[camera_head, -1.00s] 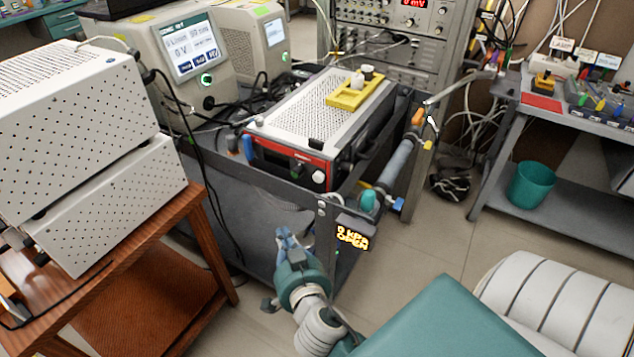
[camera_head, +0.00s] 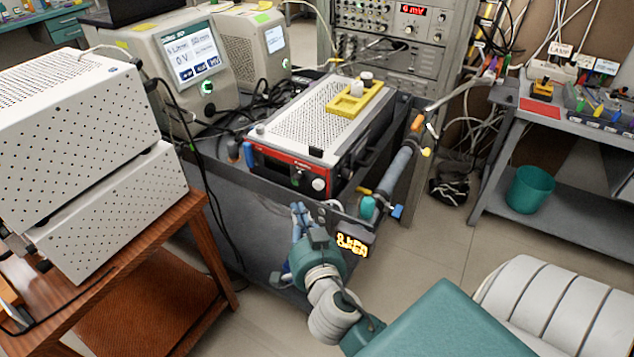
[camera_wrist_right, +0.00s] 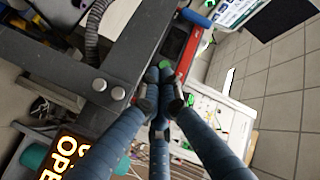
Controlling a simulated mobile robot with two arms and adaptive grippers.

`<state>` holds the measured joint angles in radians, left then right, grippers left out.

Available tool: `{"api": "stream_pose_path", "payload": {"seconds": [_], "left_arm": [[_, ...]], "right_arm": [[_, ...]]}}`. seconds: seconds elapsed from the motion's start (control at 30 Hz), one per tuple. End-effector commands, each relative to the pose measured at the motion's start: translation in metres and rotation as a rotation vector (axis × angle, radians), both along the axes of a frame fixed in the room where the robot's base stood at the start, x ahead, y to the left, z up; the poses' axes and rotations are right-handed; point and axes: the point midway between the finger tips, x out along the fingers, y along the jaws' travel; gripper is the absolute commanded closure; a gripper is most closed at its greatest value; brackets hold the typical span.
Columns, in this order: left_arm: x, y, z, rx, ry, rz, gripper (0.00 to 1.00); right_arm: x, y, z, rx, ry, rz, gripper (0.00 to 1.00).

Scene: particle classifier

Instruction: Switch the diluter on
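A metal box with a perforated white top and a red and black front panel (camera_head: 300,130), probably the diluter, sits on the dark cart in the head view. Its front carries a small green-lit control (camera_head: 297,179) and a white knob (camera_head: 318,184). My right gripper (camera_head: 299,209) is in front of and below this panel, by the cart's near rim. In the right wrist view, its blue fingers (camera_wrist_right: 162,97) converge closely with nothing held. The red panel edge (camera_wrist_right: 190,52) and a green spot lie beyond the tips; contact cannot be told. My left gripper is not in view.
The dark cart's rim (camera_head: 275,186) runs between my gripper and the box. An orange-lit display (camera_head: 352,244) hangs at the cart's near corner. A grey tube with a teal end (camera_head: 369,207) stands right of the box. White perforated instruments (camera_head: 80,110) are at left.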

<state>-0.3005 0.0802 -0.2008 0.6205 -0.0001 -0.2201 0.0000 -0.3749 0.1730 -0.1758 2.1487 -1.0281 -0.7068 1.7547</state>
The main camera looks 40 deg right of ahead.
Motion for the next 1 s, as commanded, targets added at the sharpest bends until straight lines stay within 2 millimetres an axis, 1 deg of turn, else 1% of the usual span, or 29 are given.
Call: {"api": "stream_pose_path", "payload": {"seconds": [0.03, 0.17, 0.2, 0.4, 0.6, 1.0], "left_arm": [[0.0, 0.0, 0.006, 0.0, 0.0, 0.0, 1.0], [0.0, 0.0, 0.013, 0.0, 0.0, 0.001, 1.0], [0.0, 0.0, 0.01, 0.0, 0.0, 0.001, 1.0], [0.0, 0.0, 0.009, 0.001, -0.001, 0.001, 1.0], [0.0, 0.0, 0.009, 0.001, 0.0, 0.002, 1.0], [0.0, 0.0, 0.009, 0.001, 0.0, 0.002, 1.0]], "right_arm": [[0.003, -0.008, 0.003, -0.004, 0.001, 0.001, 1.0], [0.01, -0.025, 0.003, -0.004, 0.002, 0.0, 1.0], [0.012, -0.029, 0.0, -0.001, 0.001, -0.001, 1.0], [0.018, -0.044, -0.001, 0.001, 0.0, -0.001, 1.0], [0.02, -0.048, 0.0, 0.001, 0.0, 0.0, 1.0], [0.02, -0.048, 0.0, 0.001, 0.0, 0.0, 1.0]]}}
